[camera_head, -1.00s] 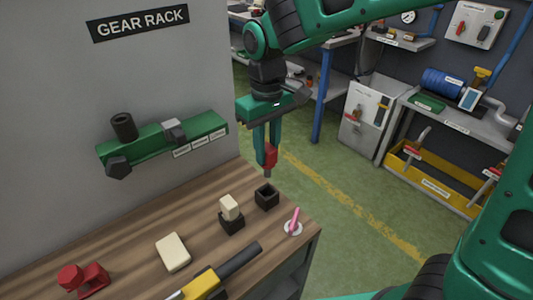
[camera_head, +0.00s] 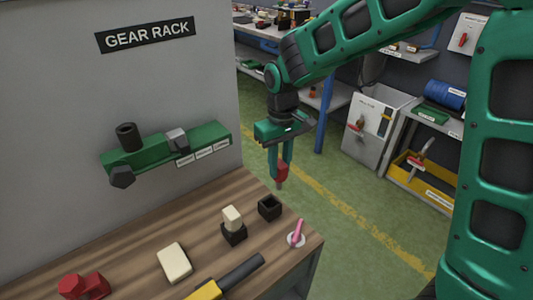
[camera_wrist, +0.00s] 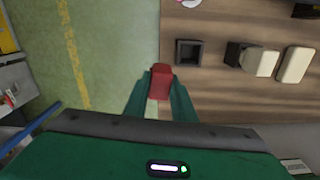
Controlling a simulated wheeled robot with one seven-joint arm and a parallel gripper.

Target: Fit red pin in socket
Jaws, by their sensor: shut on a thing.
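My gripper (camera_head: 280,166) is shut on the red pin (camera_head: 281,173), which points downward with a grey tip below the fingers. The pin also shows between the fingers in the wrist view (camera_wrist: 160,82). The black square socket (camera_head: 270,207) stands empty near the bench's right edge; in the wrist view the socket (camera_wrist: 188,52) lies above and right of the pin. The pin is above and apart from the socket, out past the bench edge. A second black socket (camera_head: 234,235) to its left has a cream block (camera_head: 232,217) in it.
On the bench (camera_head: 135,260) are a cream block (camera_head: 174,263), a red part (camera_head: 83,287), a yellow-and-black tool (camera_head: 238,272) and a pink peg on a white disc (camera_head: 296,235). A green gear rack (camera_head: 205,138) projects from the grey wall behind.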

